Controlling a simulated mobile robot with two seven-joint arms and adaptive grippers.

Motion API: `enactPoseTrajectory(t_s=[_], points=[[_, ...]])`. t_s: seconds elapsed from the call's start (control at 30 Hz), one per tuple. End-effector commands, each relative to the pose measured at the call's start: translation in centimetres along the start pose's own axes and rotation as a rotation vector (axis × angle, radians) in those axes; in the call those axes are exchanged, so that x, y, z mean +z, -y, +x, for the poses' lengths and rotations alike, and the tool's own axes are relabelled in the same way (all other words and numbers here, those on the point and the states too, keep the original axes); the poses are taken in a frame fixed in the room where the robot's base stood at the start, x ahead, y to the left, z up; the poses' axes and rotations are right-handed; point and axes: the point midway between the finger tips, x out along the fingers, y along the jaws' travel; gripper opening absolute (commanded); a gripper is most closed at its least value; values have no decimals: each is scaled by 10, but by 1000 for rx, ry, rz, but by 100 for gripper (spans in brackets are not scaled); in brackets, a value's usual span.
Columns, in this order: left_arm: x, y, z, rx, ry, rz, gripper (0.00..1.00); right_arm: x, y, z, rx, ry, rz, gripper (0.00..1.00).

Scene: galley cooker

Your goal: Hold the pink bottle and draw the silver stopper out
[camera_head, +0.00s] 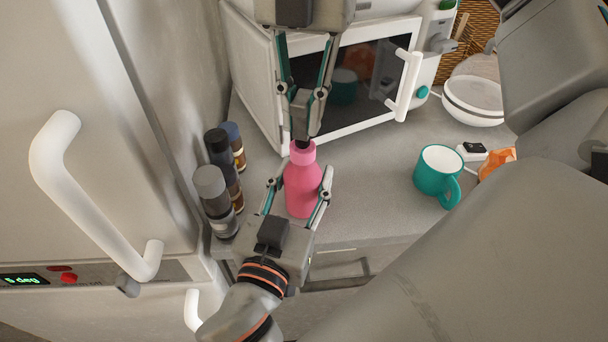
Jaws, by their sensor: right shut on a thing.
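The pink bottle (303,190) stands upright on the grey counter. My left gripper (300,188) comes up from the lower left, with one finger on each side of the bottle's body, close against it. My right gripper (303,125) points down from the top of the picture, directly above the bottle's neck. It is shut on the silver stopper (301,113), which is partly hidden by the fingers. A dark part shows at the bottle's mouth; I cannot tell how deep the stopper sits.
Several dark-capped jars (216,190) stand left of the bottle near the fridge (120,110). A white microwave (350,125) with its handle is behind. A teal mug (438,175), an orange item (497,163) and white bowls (473,100) are at the right. Counter between bottle and mug is clear.

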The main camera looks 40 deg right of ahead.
Motion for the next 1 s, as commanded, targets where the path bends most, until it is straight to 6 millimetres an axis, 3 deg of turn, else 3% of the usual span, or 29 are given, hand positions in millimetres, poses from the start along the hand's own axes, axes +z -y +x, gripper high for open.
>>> enactPoseTrajectory(t_s=[0.6, 1.0], points=[[1, 0, 0, 0, 2, 0, 12, -3, 0, -22, 0, 0, 1, 0], [1, 0, 0, 0, 2, 0, 12, -3, 0, -25, 0, 0, 0, 0]])
